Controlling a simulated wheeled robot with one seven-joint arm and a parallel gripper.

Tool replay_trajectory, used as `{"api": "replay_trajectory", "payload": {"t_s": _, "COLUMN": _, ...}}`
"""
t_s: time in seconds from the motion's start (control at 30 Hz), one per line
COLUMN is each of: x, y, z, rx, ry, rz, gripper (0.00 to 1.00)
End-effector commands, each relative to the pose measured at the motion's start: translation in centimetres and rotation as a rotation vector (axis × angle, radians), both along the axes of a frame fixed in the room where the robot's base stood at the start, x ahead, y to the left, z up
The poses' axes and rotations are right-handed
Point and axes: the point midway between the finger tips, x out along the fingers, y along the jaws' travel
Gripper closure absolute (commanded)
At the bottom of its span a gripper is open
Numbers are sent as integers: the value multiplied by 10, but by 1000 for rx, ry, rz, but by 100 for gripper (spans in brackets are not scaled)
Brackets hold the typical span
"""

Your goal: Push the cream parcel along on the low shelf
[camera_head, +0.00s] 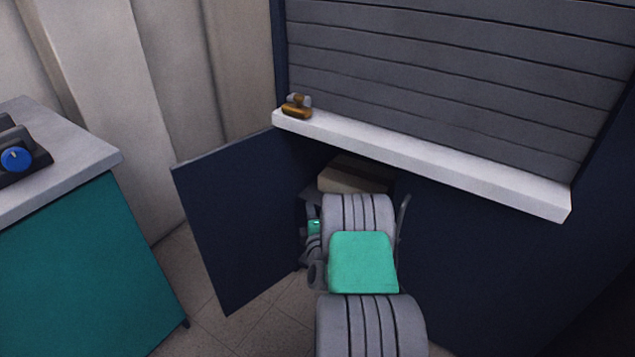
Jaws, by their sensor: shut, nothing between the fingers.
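The cream parcel (352,176) is a pale box inside the dark opening under the white ledge, in the head view. Its top and front left part show in shadow; my arm covers its lower right part. My grey and green arm reaches up the middle of the view toward the opening, its far end close in front of the parcel in the picture. My gripper's fingers are hidden behind my arm, so I cannot tell whether they touch the parcel. The low shelf under the parcel is hidden too.
A dark blue door (240,220) stands open left of my arm. The white ledge (430,165) runs above the opening, with a brown stamp-like object (297,106) on its left end. A teal cabinet (85,270) with a grey top stands at left. Tiled floor shows between.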

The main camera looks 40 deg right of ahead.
Motion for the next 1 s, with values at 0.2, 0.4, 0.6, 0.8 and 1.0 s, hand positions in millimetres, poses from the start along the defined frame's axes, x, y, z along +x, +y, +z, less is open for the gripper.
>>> {"api": "replay_trajectory", "payload": {"t_s": 0.2, "x": 6, "y": -17, "z": 1, "rx": -46, "ry": -10, "rz": -30, "gripper": 100}}
{"api": "replay_trajectory", "payload": {"t_s": 0.4, "x": 42, "y": -35, "z": -1, "rx": -46, "ry": -10, "rz": -27, "gripper": 100}}
{"api": "replay_trajectory", "payload": {"t_s": 0.6, "x": 80, "y": -58, "z": -3, "rx": -44, "ry": -12, "rz": -28, "gripper": 100}}
{"api": "replay_trajectory", "payload": {"t_s": 0.8, "x": 88, "y": -89, "z": -3, "rx": -43, "ry": -10, "rz": -32, "gripper": 100}}
{"api": "replay_trajectory", "payload": {"t_s": 1.0, "x": 91, "y": -97, "z": 1, "rx": -44, "ry": -10, "rz": -30, "gripper": 100}}
